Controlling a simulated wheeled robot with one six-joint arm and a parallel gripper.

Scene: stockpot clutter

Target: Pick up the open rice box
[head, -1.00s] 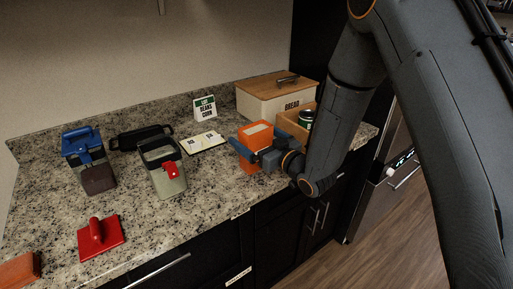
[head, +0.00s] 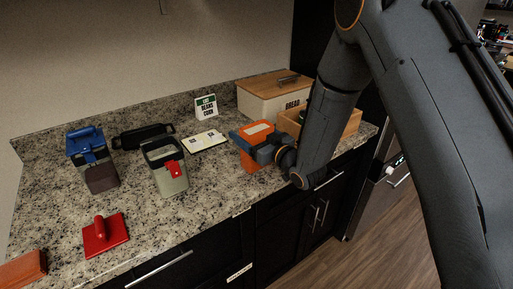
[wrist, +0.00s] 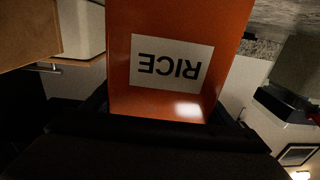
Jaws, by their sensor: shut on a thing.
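The rice box is an orange box (head: 255,130) with a pale top patch, upright on the granite counter or just above it; I cannot tell which. In the wrist view the orange box (wrist: 120,60) fills the middle, its white RICE label upside down. My gripper (head: 258,147) is at the box's front right side, shut on it. In the wrist view the dark jaws lie along the box's lower edges. The box's opening is not clear in these frames.
A bread box (head: 268,99) and an open wooden crate (head: 350,123) stand close behind and right. The counter's front edge is near.

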